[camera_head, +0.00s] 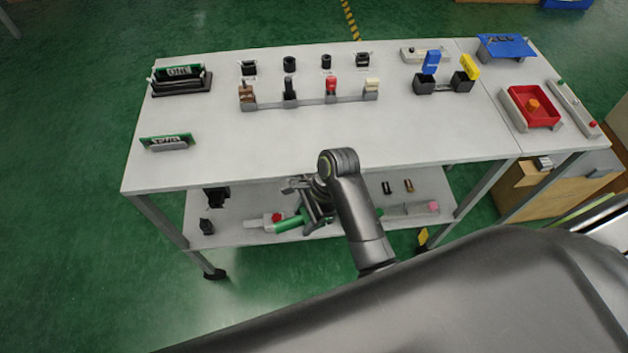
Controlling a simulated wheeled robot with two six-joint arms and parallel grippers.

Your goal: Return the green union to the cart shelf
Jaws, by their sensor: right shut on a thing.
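The green union (288,224) is a green cylinder lying about level at the cart shelf (250,237), below the table top. My right gripper (309,222) reaches down in front of the table to it and is shut on its right part. The fingers and arm hide part of the union. I cannot tell whether the union touches the shelf or hangs just above it. My left gripper is not in view.
A red and white fitting (274,218) lies just left of the union. Small dark parts (207,226) stand at the shelf's left end, and a clear piece with a pink end (432,207) lies at the right. The table top (240,150) overhangs the shelf and carries lever fixtures (310,100).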

